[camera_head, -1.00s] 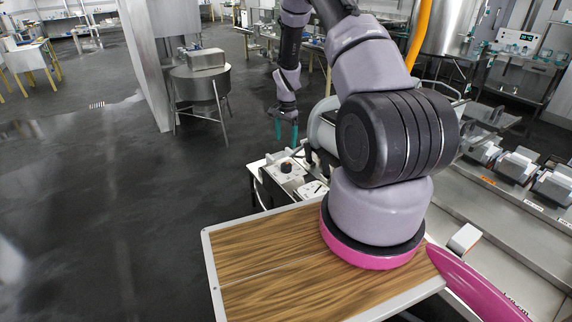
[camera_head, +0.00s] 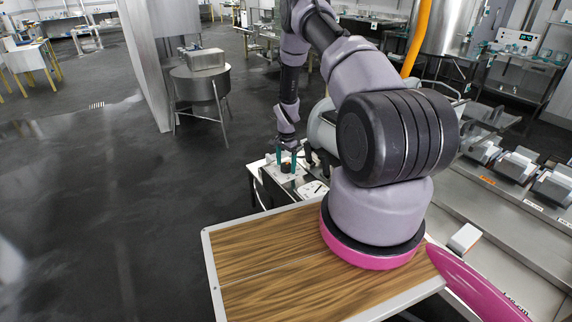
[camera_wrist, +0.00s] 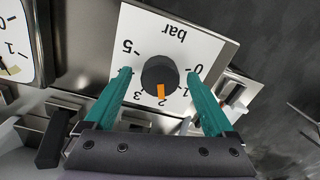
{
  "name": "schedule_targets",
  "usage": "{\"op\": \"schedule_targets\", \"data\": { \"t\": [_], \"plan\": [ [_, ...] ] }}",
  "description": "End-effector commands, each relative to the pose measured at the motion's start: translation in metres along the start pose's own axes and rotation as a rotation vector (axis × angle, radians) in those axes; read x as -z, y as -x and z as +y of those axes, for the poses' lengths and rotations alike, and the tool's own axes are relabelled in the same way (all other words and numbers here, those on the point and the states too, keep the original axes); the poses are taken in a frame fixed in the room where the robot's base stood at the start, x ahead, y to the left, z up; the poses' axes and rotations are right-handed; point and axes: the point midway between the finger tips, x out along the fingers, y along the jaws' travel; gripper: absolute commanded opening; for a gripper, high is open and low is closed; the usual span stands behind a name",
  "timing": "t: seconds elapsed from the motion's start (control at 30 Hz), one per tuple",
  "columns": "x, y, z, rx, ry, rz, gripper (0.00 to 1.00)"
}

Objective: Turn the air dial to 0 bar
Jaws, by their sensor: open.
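The air dial (camera_wrist: 160,73) is a round black knob with an orange pointer mark, on a white plate (camera_wrist: 140,22) lettered "bar" with numbers around it. My gripper (camera_wrist: 160,75) is open, with one teal finger on each side of the knob. A gap shows between each finger and the knob. In the head view the dial (camera_head: 286,167) sits on the machine's top, and my gripper (camera_head: 286,160) is right at it, fingers pointing down.
A gauge (camera_wrist: 14,50) with a white face is left of the dial plate in the wrist view. It also shows in the head view (camera_head: 312,189). A small metal part (camera_wrist: 237,90) stands right of the plate. Dark floor lies beyond.

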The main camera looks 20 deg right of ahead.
Motion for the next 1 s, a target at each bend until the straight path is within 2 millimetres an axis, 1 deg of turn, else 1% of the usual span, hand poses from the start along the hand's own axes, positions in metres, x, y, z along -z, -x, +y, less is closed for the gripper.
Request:
{"op": "schedule_targets", "data": {
  "t": [0.17,0.2,0.27,0.3,0.37,0.4,0.57,0.73,0.87,1.0],
  "plan": [
    [0.0001,0.0002,-0.0002,0.0,0.0,0.0,0.89],
    [0.0001,0.0003,-0.0002,0.0,0.0,0.0,0.73],
    [0.0001,0.0003,-0.0002,0.0,0.0,0.0,0.51],
    [0.0001,0.0004,-0.0002,0.0,0.0,0.0,0.35],
    [0.0001,0.0004,-0.0002,0.0,0.0,0.0,0.12],
    [0.0001,0.0004,-0.0002,0.0,0.0,0.0,0.03],
    [0.0001,0.0005,-0.0003,0.001,0.007,0.0,0.03],
    [0.0004,0.0006,-0.0001,0.001,0.049,-0.001,0.03],
    [0.0007,0.0007,0.0,0.001,0.117,-0.002,0.03],
    [0.0009,0.0007,0.0001,0.001,0.224,-0.004,0.03]
  ]
}}
